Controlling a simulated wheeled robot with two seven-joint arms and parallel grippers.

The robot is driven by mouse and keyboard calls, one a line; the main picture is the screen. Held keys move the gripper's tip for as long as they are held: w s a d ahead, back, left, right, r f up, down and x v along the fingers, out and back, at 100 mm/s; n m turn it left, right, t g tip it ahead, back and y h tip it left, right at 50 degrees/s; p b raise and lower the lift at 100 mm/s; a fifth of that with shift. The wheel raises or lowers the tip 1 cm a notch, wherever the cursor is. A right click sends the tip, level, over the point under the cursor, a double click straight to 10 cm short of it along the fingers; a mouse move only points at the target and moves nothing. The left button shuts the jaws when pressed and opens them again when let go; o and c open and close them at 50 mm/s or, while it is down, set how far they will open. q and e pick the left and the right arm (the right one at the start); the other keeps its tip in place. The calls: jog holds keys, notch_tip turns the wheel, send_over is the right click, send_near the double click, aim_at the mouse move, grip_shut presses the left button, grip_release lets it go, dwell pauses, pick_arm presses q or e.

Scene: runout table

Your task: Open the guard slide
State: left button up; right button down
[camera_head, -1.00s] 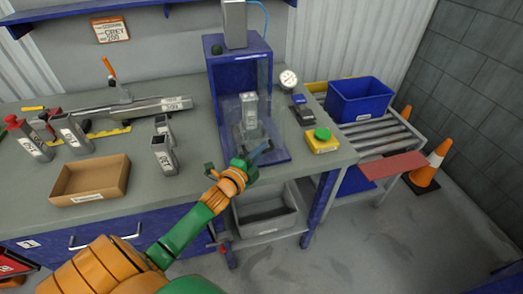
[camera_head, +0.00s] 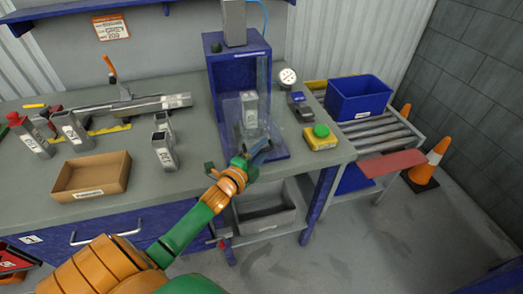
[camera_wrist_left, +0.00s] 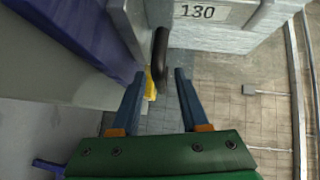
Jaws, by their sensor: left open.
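The clear guard slide (camera_head: 234,110) stands across the front of the blue press frame (camera_head: 216,80), with a grey block (camera_head: 250,108) showing behind it. In the left wrist view a dark curved handle (camera_wrist_left: 161,58) lies ahead of the fingers, near the gap between them. I cannot tell whether anything touches it. My left gripper (camera_head: 257,150) is at the low front of the guard. Its two blue fingers (camera_wrist_left: 158,92) are apart with nothing held between them. A grey block labelled 130 (camera_wrist_left: 228,32) fills the top of the wrist view. My right gripper is not in view.
A yellow box with a green button (camera_head: 321,137) sits right of the press. A blue bin (camera_head: 358,97) stands by the rollers. A cardboard tray (camera_head: 92,193) and several grey tubes (camera_head: 164,153) are on the table to the left. A grey bin (camera_head: 266,222) is below.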

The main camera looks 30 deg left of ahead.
pick_arm(q)
jog(key=s+r, duration=0.1)
jog(key=s, duration=0.6)
jog(key=shift+d, duration=0.25)
jog(key=s+d+f+n+g+h, duration=0.1)
jog(key=s+d+f+n+g, duration=0.55)
jog(key=s, duration=0.25)
jog(key=s+d+f+n+g, duration=0.5)
jog(key=s+d+n+g, duration=0.15)
jog(key=s, duration=0.25)
notch_tip(320, 180, down, 16)
jog(key=s+f+g, duration=0.1)
jog(key=s, duration=0.1)
jog(key=s+a+f+g, duration=0.1)
jog(key=s+a+f, duration=0.2)
jog(key=s+f, duration=0.7)
jog(key=s, duration=0.2)
jog(key=shift+s, duration=0.35)
